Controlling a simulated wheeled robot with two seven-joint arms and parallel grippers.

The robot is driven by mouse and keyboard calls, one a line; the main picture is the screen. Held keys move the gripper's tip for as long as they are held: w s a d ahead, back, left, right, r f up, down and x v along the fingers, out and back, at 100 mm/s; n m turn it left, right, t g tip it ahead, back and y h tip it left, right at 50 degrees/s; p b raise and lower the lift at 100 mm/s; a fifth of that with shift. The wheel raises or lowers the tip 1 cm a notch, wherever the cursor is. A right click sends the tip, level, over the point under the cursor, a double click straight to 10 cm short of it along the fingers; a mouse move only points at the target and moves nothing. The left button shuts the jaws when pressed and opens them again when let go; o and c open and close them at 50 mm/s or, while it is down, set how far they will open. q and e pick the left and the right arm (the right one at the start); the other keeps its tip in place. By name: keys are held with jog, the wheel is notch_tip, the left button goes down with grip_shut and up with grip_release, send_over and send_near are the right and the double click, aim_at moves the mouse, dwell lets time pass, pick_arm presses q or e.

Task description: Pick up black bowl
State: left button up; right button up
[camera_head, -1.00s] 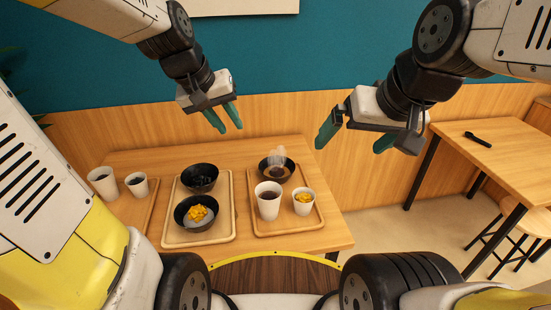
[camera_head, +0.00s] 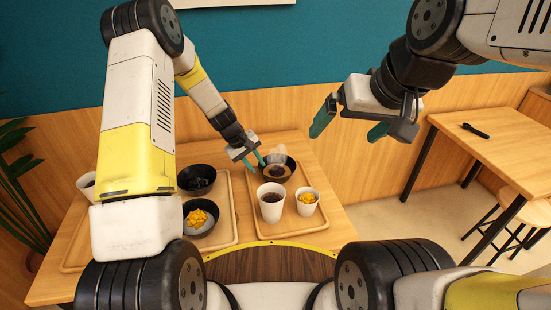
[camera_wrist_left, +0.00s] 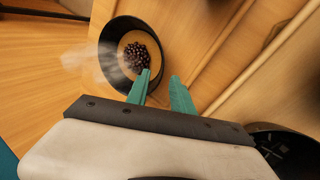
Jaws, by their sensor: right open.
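A steaming black bowl (camera_head: 294,169) with brown contents stands at the back of the right tray. The left wrist view shows dark beans inside this bowl (camera_wrist_left: 121,30). My left gripper (camera_head: 260,168) is at its left rim, fingers pointing down. In the left wrist view the left gripper (camera_wrist_left: 161,74) is open, with one finger over the bowl's inside and the other outside the rim. Contact cannot be told. My right gripper (camera_head: 345,138) is open and empty, raised to the right of the table. Two other black bowls, one with dark contents (camera_head: 196,180) and one with yellow topping (camera_head: 207,228), sit on the left tray.
The right wooden tray (camera_head: 262,233) also holds two white cups, one with dark drink (camera_head: 271,205) and one with yellow topping (camera_head: 306,204). The left tray (camera_head: 229,215) is close beside it. Another white cup (camera_head: 86,181) is partly hidden by my left arm. A side table (camera_head: 490,150) stands right.

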pick_arm(q)
jog(key=x, duration=0.6)
jog(key=shift+d+f, duration=0.1)
jog(key=shift+f, duration=0.15)
grip_shut()
dwell(1.2)
